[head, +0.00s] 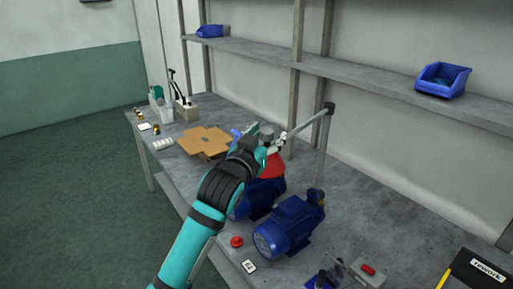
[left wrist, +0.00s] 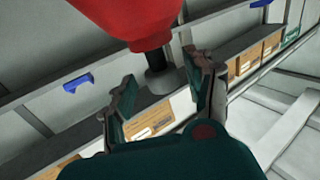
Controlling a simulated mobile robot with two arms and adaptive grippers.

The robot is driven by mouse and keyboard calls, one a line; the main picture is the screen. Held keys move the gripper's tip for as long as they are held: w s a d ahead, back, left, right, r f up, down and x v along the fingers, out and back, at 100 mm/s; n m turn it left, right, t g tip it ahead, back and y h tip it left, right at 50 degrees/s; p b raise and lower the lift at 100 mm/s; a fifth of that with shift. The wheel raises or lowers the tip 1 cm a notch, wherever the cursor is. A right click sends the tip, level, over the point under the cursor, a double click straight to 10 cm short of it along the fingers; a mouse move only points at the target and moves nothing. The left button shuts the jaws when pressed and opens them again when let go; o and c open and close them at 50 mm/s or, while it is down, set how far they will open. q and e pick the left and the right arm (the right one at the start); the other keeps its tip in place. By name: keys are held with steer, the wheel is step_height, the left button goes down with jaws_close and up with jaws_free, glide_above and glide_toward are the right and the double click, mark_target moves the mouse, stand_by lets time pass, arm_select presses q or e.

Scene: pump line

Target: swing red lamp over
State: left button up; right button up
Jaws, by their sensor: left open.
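The red lamp (head: 272,166) hangs from a grey jointed arm (head: 305,123) on an upright post (head: 326,150) at the bench. My left gripper (head: 262,143) is at the lamp and partly covers it in the head view. In the left wrist view the red shade (left wrist: 135,18) fills the top, and its grey neck (left wrist: 160,78) shows between the open fingers of my left gripper (left wrist: 163,92). I cannot tell whether a finger touches it. My right gripper is not in view.
Blue pumps (head: 286,226) stand on the bench below the lamp, with a red knob (head: 237,241) in front. A flattened cardboard box (head: 205,140) lies to the left. A shelf (head: 350,70) with blue bins (head: 442,79) runs behind. A yellow-black box (head: 475,272) is at the right front.

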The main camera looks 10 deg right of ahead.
arm_select(q)
steer(key=v, duration=1)
steer(key=shift+s+a, duration=0.25)
steer(key=shift+a, duration=0.05)
steer(key=shift+f, duration=0.1)
